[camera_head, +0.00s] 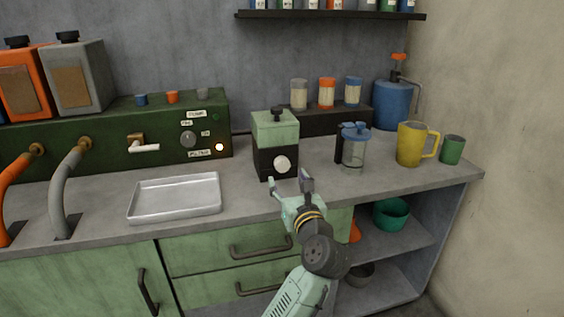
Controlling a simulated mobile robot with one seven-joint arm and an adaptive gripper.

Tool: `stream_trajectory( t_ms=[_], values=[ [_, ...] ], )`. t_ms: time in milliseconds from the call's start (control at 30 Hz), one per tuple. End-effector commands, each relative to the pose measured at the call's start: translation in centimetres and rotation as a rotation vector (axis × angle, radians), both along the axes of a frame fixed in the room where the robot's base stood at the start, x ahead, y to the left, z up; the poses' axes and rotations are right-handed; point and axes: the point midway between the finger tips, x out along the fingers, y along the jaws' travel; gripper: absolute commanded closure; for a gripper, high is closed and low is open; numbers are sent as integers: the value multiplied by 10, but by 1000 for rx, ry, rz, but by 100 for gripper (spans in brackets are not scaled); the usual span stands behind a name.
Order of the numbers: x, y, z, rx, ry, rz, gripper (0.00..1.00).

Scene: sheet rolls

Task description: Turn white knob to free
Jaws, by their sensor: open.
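A round white knob (282,164) sits on the black front of a small box-shaped machine (275,131) with a pale green top, on the counter. My gripper (289,181) is open and empty, just below and in front of this knob, its two fingers pointing toward the machine. I cannot tell the exact gap. A grey knob (188,139) with small labels around it is on the dark green panel (113,128) to the left. The label words are too small to read surely.
A metal tray (132,214) lies left of the machine. A clear jar with a blue lid (355,130), a yellow mug (411,143) and a green cup (452,149) stand to the right. A white-handled tap (145,147) sticks out of the panel.

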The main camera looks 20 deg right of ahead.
Motion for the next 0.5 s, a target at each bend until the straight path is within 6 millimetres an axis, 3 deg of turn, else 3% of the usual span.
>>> stream_trajectory(
  t_ms=[100,233,500],
  values=[
    [-4,-14,-12,91,28,-6,44],
    [7,-15,-13,105,32,-6,44],
    [57,-15,-11,102,31,-6,44]
  ],
)
